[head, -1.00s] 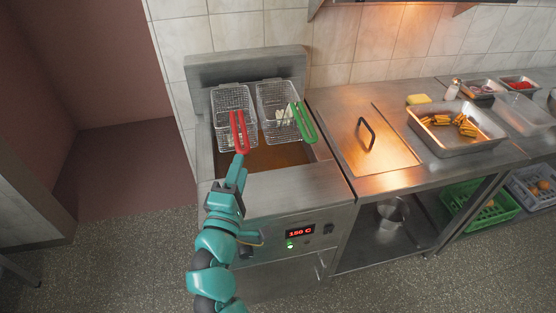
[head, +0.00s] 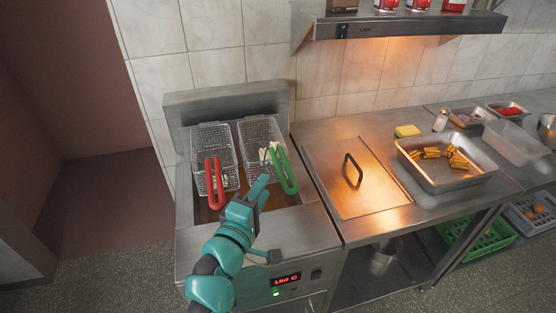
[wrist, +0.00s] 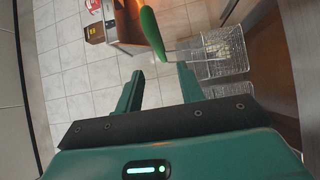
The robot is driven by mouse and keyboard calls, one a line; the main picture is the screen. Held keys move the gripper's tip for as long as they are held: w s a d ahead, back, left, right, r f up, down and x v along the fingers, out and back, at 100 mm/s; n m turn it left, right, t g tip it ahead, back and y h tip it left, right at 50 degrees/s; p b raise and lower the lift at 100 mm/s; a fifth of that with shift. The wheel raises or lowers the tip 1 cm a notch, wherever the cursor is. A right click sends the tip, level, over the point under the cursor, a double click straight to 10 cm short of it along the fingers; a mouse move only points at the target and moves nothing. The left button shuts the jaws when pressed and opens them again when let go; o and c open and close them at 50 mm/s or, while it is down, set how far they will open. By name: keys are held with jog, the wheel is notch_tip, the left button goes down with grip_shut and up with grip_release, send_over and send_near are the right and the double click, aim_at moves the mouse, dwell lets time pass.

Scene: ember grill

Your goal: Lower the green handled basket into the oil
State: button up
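Brown oil (head: 205,212) shows in the fryer vat in front of the baskets.
A red handled basket (head: 211,145) stands left of the green one. A metal lid with a black handle (head: 353,169) covers the counter to the right. A tray of fried pieces (head: 447,178) is farther right. A shelf (head: 400,25) overhangs the counter at the back.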

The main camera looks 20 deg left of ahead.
aim_at(276, 167)
jog(key=w, duration=0.3)
jog(key=w+p, duration=0.1)
jog(key=w, duration=0.2)
jog(key=w+p, duration=0.1)
jog(key=w, duration=0.2)
jog(key=shift+w+d+r, duration=0.1)
jog(key=shift+d+r, duration=0.2)
jog(key=shift+d, duration=0.05)
jog(key=shift+w+f+p, duration=0.1)
jog(key=shift+w+p, duration=0.2)
jog(key=shift+w, duration=0.05)
grip_shut()
jog(key=c, duration=0.6)
grip_release()
jog(key=shift+c, duration=0.2)
grip_shut()
